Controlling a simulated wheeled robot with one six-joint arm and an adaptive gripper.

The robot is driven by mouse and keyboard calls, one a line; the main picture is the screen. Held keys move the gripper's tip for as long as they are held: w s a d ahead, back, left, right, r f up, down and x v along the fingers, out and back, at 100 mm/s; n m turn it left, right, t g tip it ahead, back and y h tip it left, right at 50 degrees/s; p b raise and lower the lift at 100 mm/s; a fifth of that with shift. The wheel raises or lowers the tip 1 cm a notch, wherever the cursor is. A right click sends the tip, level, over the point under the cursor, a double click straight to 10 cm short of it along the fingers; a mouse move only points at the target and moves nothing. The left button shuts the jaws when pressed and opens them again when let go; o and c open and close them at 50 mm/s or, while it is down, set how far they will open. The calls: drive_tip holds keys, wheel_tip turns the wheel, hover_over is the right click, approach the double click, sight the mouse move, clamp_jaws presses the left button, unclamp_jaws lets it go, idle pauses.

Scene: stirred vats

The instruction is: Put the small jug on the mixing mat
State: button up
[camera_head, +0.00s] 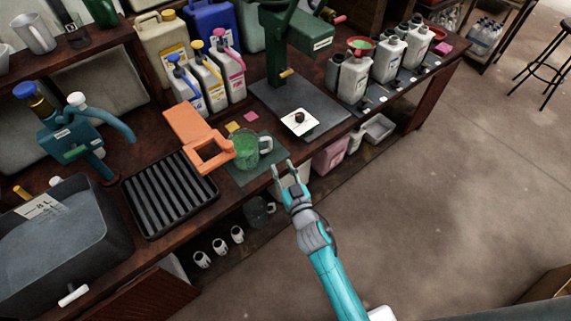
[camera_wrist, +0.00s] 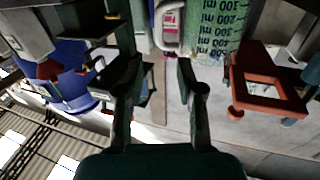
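A clear jug (camera_head: 246,152) holding green contents stands on a green mat (camera_head: 262,168) near the bench's front edge, its handle towards the right. In the wrist view the jug (camera_wrist: 218,28) shows ml markings and a pale handle at the top. A second clear jug (camera_head: 256,212) sits on the shelf below the bench. Which one is the small jug I cannot tell for certain. A dark grey mat (camera_head: 318,99) lies behind, with a white tile on it. My gripper (camera_head: 284,166) is open and empty, just right of the green mat; its spread fingers also show in the wrist view (camera_wrist: 158,72).
An orange stand (camera_head: 190,128) is close left of the jug, beside a black ribbed tray (camera_head: 168,193). A green press (camera_head: 283,50) stands behind. The white tile (camera_head: 300,122) carries a small dark object. White bottles (camera_head: 355,75) line the right.

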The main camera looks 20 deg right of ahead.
drive_tip(key=shift+s, duration=0.15)
drive_tip(key=s+f+g, duration=0.1)
drive_tip(key=s+g, duration=0.1)
drive_tip(key=s, duration=2.3)
drive_tip(key=s+r, duration=0.5)
drive_tip(key=s, duration=0.4)
drive_tip(key=s+d+r+g, duration=0.1)
drive_tip(key=s+r, duration=0.4)
drive_tip(key=s, duration=0.4)
drive_tip(key=shift+d+r, duration=0.25)
drive_tip(key=shift+d, duration=0.05)
